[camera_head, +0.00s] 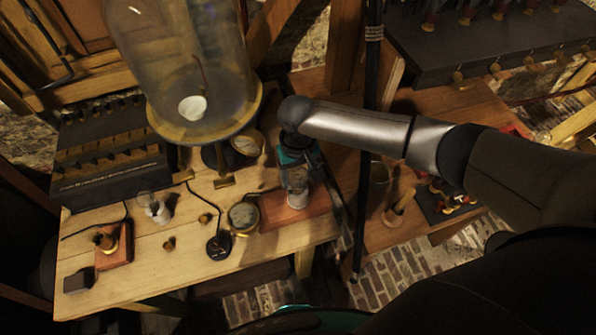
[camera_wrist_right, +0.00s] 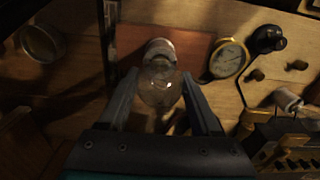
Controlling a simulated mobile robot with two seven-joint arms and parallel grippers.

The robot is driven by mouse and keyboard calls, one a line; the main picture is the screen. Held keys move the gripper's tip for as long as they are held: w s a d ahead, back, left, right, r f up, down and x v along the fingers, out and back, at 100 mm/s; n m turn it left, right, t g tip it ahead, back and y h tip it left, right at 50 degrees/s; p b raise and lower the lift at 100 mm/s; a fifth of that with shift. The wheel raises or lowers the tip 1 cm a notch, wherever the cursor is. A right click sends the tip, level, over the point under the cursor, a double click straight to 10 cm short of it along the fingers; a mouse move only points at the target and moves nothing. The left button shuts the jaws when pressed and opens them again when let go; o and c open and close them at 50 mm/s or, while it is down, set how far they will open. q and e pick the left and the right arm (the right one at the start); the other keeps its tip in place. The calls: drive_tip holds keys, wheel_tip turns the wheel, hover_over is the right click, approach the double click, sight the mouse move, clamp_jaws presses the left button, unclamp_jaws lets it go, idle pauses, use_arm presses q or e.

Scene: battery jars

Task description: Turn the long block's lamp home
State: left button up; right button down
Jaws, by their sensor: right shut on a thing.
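The long block (camera_head: 318,208) is a reddish-brown board near the right end of the light wooden table. Its lamp (camera_head: 297,196), a clear glass bulb on a pale base, stands on it. My right gripper (camera_head: 297,172) reaches down over the lamp from above. In the right wrist view the lamp (camera_wrist_right: 160,84) sits between the two fingers of my right gripper (camera_wrist_right: 162,98), which are shut on its glass. The pale base shows beyond the bulb, over the long block (camera_wrist_right: 190,48). Its seating in the holder is hidden. My left gripper is not in view.
A round dial (camera_head: 243,217) and black knob (camera_head: 219,245) stand left of the long block. A large glass jar (camera_head: 185,60) rises behind. A small block (camera_head: 113,252), another bulb (camera_head: 153,205) and a dark battery box (camera_head: 110,165) are farther left. A dark pole (camera_head: 366,170) stands right.

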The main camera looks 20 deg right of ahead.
drive_tip(key=shift+r+m+p, duration=0.1)
drive_tip(key=shift+m+p, duration=1.55)
drive_tip(key=shift+m, duration=0.55)
drive_tip(key=shift+m+p, duration=0.6)
drive_tip(key=shift+p, duration=0.2)
drive_tip(key=shift+a+m+p, duration=0.1)
drive_tip(key=shift+m+p, duration=0.5)
drive_tip(key=shift+m, duration=0.4)
drive_tip(key=m, duration=0.3)
